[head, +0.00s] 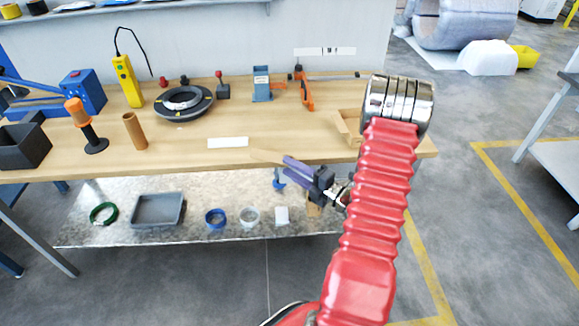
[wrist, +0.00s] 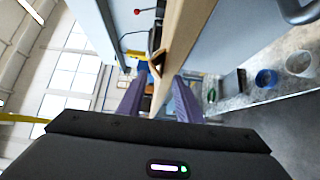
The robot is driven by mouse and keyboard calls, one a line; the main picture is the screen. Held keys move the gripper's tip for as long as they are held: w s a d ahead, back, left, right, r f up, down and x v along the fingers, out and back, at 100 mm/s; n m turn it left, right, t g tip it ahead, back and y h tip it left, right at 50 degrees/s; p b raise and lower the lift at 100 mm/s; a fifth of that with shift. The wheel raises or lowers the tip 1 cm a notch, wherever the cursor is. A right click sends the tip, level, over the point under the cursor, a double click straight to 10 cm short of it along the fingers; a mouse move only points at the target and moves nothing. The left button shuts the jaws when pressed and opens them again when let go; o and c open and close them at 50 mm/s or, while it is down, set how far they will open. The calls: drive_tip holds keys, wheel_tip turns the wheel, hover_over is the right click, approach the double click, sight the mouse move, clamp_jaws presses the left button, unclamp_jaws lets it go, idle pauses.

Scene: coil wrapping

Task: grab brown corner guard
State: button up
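I cannot tell the exact gap.
The workbench (head: 200,140) has a tan holder (head: 345,127) at right, partly behind my arm. A lower shelf (head: 190,222) holds a tray and tape rolls.

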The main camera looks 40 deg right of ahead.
clamp_jaws()
idle(1.1)
wheel_tip(320, 180, up, 2)
drive_tip(key=shift+r, duration=0.2)
idle(0.3)
drive_tip(key=s+d+r, duration=0.1)
drive_tip(key=s+r, duration=0.1)
drive_tip(key=s, duration=0.5)
drive_tip(key=s+d+r, duration=0.1)
drive_tip(key=s+r, duration=0.2)
drive_tip(key=s, duration=0.3)
drive_tip(key=shift+s+d, duration=0.3)
drive_tip(key=shift+s, duration=0.1)
